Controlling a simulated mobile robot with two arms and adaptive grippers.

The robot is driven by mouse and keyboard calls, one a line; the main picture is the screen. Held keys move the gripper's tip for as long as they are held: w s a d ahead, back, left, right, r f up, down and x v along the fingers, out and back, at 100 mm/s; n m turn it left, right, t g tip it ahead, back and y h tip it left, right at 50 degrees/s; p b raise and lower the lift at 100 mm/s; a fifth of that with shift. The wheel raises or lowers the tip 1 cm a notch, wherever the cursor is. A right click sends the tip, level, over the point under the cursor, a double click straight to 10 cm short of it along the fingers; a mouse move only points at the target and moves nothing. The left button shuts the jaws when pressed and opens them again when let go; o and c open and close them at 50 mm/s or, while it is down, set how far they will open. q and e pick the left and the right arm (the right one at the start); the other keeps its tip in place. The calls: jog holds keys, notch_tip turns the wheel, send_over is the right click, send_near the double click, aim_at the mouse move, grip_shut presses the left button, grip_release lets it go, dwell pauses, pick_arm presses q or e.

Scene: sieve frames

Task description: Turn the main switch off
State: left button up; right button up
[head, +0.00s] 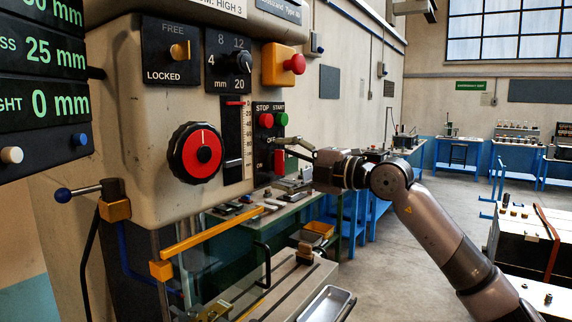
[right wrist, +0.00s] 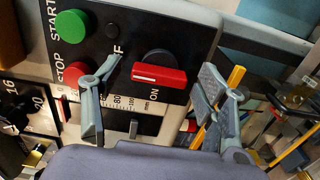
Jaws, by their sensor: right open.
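The main switch is a red handle (head: 279,160) on a black panel (head: 262,125) of the drill machine, below the STOP and START buttons. In the right wrist view the red handle (right wrist: 160,76) lies lengthwise between the OFF and ON marks, upright on the machine. My right gripper (head: 285,164) is in front of the panel, open and empty. In the right wrist view its fingers (right wrist: 158,85) stand apart on either side of the handle, with no clear contact. My left gripper is not in view.
Close by are the red STOP button (head: 266,120), the green START button (head: 282,119) and a yellow box with a red emergency button (head: 294,64). A red feed dial (head: 203,154) sits to the left. A yellow bar (head: 215,236) crosses below.

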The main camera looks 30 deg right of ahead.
jog(key=v, duration=1.2)
dwell(0.6)
dwell(0.4)
